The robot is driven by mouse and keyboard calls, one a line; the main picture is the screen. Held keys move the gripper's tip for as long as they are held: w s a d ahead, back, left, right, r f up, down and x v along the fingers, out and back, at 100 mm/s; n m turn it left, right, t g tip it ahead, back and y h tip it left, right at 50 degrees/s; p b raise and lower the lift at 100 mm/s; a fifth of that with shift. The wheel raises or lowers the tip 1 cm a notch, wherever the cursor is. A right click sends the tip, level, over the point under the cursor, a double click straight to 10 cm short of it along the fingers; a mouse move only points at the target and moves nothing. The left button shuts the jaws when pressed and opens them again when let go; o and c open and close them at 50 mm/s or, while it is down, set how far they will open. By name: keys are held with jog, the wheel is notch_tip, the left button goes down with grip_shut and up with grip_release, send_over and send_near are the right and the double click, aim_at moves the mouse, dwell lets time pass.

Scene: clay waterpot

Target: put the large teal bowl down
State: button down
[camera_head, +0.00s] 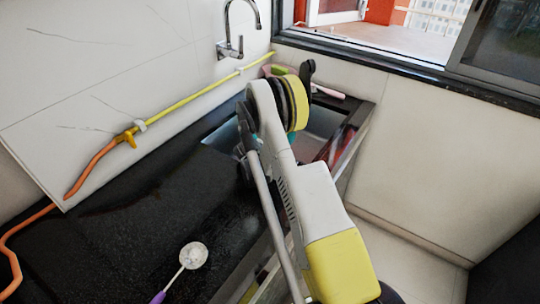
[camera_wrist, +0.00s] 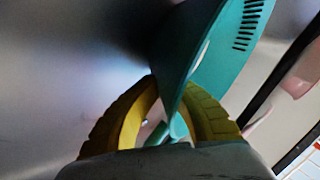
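The large teal bowl (camera_wrist: 215,45) fills the top middle of the wrist view, tilted, with dark slots in its wall. Its edge passes down between the two yellow fingers of my gripper (camera_wrist: 171,92), which look closed on it. A smaller teal part shows lower between the fingers; I cannot tell whether it belongs to the bowl. In the head view only a sliver of teal (camera_head: 291,137) shows behind my arm, over the sink (camera_head: 323,121). My arm hides the fingers there. I cannot tell whether the bowl touches the sink.
The black counter (camera_head: 110,225) is mostly clear at left. A white-headed utensil (camera_head: 193,256) with a purple handle lies at its front. A faucet (camera_head: 230,50) rises behind the sink. A yellow-orange hose (camera_head: 175,112) runs along the wall. A pink-handled item (camera_head: 327,91) lies behind the sink.

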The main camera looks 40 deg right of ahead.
jog(key=shift+f, duration=0.3)
jog(key=c, duration=1.6)
grip_release()
jog(key=shift+s+f, duration=0.1)
